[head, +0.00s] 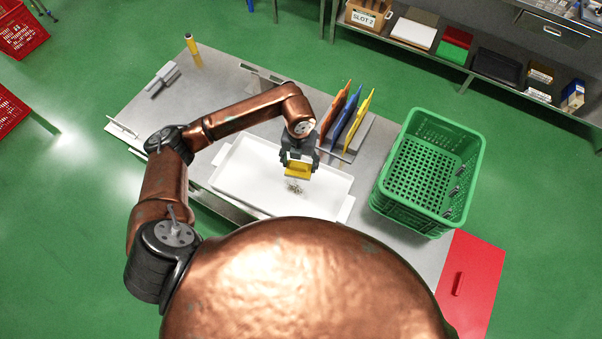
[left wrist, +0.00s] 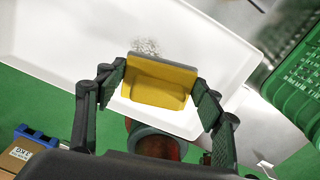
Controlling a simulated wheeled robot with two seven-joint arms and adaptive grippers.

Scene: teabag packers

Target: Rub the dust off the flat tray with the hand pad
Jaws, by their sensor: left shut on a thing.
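The flat tray (head: 243,177) is white and lies on the grey table in the head view; it also fills much of the left wrist view (left wrist: 75,40). A small patch of grey-brown dust (head: 294,187) lies on the tray, and it shows in the left wrist view (left wrist: 146,46) just beyond the pad. My left gripper (head: 299,163) is shut on the yellow hand pad (head: 298,169), which shows between the fingers in the left wrist view (left wrist: 160,82). The pad is over the tray beside the dust; I cannot tell whether it touches the tray. My right gripper is not in view.
A green crate (head: 377,190) stands right of the tray. A rack with orange, blue and yellow boards (head: 348,122) stands behind the tray. A yellow cylinder (head: 193,50) and a light grey item (head: 162,78) are at the back left. A red panel (head: 475,270) lies front right.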

